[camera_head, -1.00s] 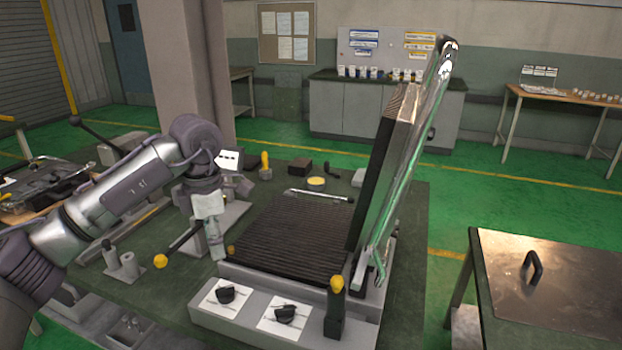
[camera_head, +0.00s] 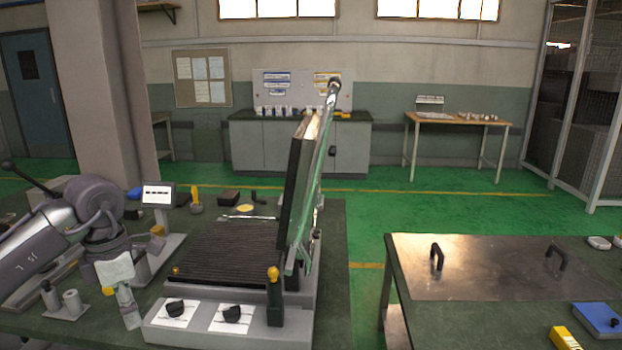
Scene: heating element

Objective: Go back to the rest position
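My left arm comes in from the left, and its gripper (camera_head: 128,305) points down beside the front left corner of the heating element machine (camera_head: 230,250). It looks apart from the machine. Its fingers are small and seen edge-on, so I cannot tell whether they are open or shut. No held object can be made out. The machine has a dark ribbed lower plate, with its thick upper plate (camera_head: 300,190) raised nearly upright at the right. Two black knobs (camera_head: 175,308) sit on its front. My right gripper is not in view.
The machine stands on a dark green bench (camera_head: 332,290) with small fixtures at the left and back. A second table (camera_head: 480,275) at the right has a metal plate with two black handles, a blue case (camera_head: 598,318) and a yellow box (camera_head: 565,338). Green floor lies free between them.

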